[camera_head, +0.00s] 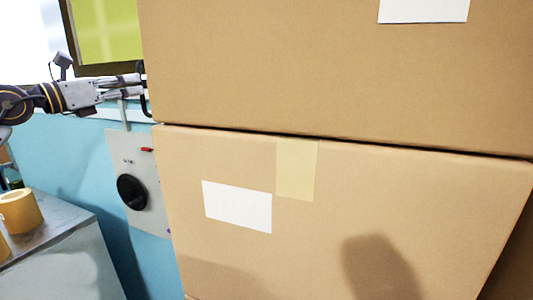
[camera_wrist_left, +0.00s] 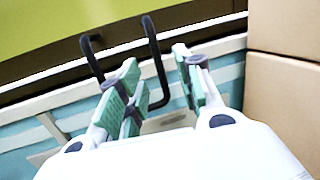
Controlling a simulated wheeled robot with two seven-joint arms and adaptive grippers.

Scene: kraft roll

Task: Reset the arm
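My left gripper (camera_head: 138,86) reaches in from the left in the head view, beside the left edge of the stacked cardboard boxes. In the left wrist view its green-padded fingers (camera_wrist_left: 157,75) stand apart, with nothing held between them. A black U-shaped handle (camera_wrist_left: 158,62) is just beyond and between the fingers; I cannot tell whether they touch it. The handle also shows at the fingertips in the head view (camera_head: 146,100). My right gripper is not in view.
A large upper box (camera_head: 330,70) and lower box (camera_head: 340,220) fill the centre and right. A grey panel with a black knob (camera_head: 132,192) is on the blue wall. A tan roll (camera_head: 20,212) stands on a metal surface (camera_head: 50,245) at lower left.

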